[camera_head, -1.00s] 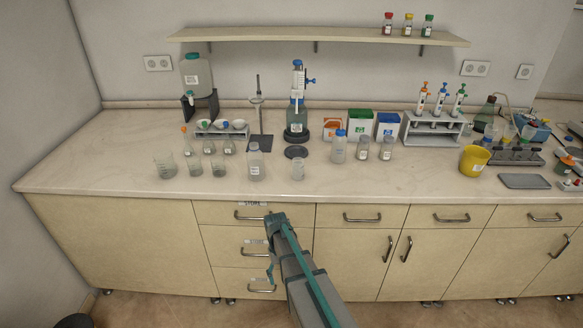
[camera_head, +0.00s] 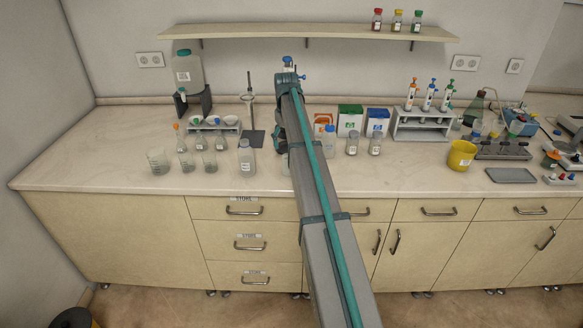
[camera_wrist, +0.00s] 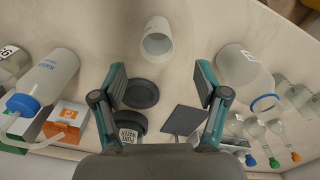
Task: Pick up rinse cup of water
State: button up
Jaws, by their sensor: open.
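A whitish, translucent cup (camera_wrist: 157,42) stands upright on the worktop in the wrist view, ahead of my gripper; it matches the rinse cup, but I read no label on it. My gripper (camera_wrist: 161,76) is open and empty, with one finger to each side of the cup's line and the cup beyond the fingertips. In the head view my arm covers most of the cup, leaving only a pale edge (camera_head: 286,168).
A blue-capped water bottle (camera_wrist: 45,80) is left of my gripper, and another bottle (camera_wrist: 240,68) stands close right. A dark round disc (camera_wrist: 141,93) and a dark square plate (camera_wrist: 184,119) lie between the fingers. Flasks (camera_wrist: 262,138) are at lower right.

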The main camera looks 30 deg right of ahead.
jog(key=shift+d+f+p, duration=0.2)
jog(key=shift+f+p, duration=1.8)
jog(key=shift+f, duration=3.45)
jog(key=shift+c, duration=0.3)
jog(key=c, duration=1.2)
jog(key=shift+r, duration=0.2)
